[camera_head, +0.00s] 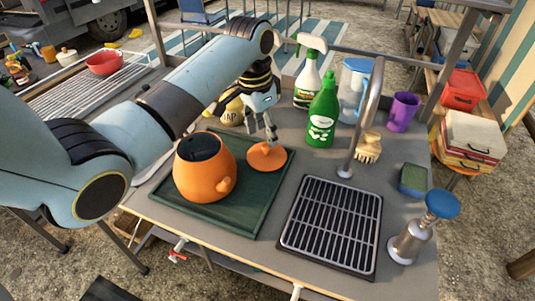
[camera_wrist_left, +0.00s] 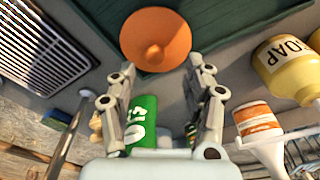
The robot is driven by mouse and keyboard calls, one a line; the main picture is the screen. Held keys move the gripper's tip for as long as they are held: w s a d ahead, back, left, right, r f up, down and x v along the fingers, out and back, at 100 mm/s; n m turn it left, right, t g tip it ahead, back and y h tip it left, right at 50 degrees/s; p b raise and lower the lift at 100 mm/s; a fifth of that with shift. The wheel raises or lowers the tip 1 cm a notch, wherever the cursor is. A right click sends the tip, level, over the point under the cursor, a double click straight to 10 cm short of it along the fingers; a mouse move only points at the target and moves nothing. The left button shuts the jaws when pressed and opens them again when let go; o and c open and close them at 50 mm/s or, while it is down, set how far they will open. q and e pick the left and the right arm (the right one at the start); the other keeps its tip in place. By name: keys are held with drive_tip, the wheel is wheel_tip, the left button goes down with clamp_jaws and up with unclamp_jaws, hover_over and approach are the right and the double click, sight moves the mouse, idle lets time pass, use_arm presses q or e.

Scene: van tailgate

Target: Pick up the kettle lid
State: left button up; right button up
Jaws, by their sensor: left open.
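The orange kettle lid (camera_head: 266,156) lies on the dark green tray (camera_head: 252,212), beside the orange kettle (camera_head: 204,170), which stands open at the top. In the left wrist view the lid (camera_wrist_left: 155,38) shows its round knob, just beyond the fingertips. My left gripper (camera_head: 270,138) is above the lid with its fingers pointing down. In the left wrist view its two fingers (camera_wrist_left: 157,80) are spread apart with nothing between them. I cannot tell from the head view whether a fingertip touches the lid. My right gripper is not in view.
The metal tap (camera_head: 367,115) rises right of the lid, behind the drain grate (camera_head: 333,222). A brush (camera_head: 367,148) lies beside the tap.

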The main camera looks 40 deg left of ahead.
sight(267, 146)
use_arm(q)
drive_tip(key=f, duration=0.4)
drive_tip(key=shift+d, duration=0.4)
drive_tip(key=shift+w+f, duration=0.1)
drive_tip(key=shift+f, duration=0.25)
drive_tip(key=shift+c, duration=1.3)
clamp_jaws()
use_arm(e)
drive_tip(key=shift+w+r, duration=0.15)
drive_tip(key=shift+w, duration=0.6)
